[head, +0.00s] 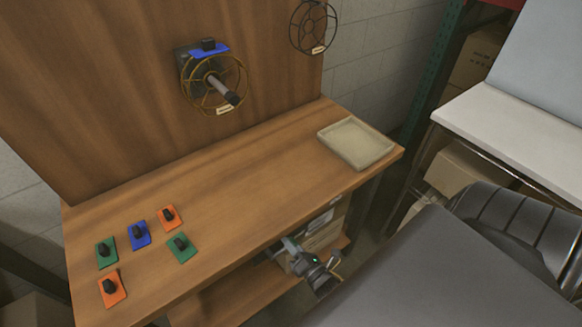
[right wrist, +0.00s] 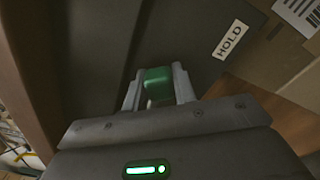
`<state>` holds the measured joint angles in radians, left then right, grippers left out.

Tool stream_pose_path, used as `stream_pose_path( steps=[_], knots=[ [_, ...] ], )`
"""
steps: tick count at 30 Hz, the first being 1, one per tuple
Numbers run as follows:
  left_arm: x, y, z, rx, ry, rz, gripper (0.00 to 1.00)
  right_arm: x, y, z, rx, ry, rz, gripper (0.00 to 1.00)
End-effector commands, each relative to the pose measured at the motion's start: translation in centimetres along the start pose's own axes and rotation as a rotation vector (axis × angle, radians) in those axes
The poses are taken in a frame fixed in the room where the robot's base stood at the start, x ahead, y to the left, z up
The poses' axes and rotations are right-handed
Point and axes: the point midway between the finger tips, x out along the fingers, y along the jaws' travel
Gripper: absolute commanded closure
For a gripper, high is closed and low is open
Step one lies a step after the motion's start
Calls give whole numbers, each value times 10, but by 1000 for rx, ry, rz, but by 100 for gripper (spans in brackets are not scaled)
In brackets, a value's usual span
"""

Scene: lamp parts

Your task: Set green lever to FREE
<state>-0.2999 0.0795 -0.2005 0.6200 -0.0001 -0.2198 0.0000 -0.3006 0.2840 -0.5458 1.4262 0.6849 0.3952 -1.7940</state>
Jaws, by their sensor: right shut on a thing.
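The green lever (right wrist: 158,80) shows in the right wrist view as a green block on a dark panel. My right gripper (right wrist: 158,92) has one finger on each side of it and is shut on it. A white label reading HOLD (right wrist: 230,40) is on the panel to the right of the lever. No FREE label is visible. In the head view my right gripper (head: 286,246) is low at the front of the workbench, below the top's edge. The lever cannot be made out there. My left gripper is not in view.
The wooden workbench (head: 235,190) carries several green, blue and orange plates with black knobs at left and a shallow tray (head: 356,143) at right. A yellow-rimmed wheel (head: 212,84) is on the back board. Cardboard boxes (head: 322,232) sit under the bench. The bench top's middle is clear.

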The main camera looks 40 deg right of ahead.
Motion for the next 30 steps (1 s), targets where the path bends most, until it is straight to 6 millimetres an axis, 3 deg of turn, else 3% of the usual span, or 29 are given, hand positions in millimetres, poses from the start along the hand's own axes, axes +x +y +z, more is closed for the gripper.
stream_pose_path(
  steps=[1,6,17,30],
  knots=[
    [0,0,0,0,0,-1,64,0,0,0,0,-2,1,72],
    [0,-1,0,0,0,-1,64,0,0,0,1,-1,0,51],
    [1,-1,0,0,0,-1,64,-6,0,0,1,0,-1,51],
    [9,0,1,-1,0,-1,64,-86,-1,-1,1,1,-2,51]
  ],
)
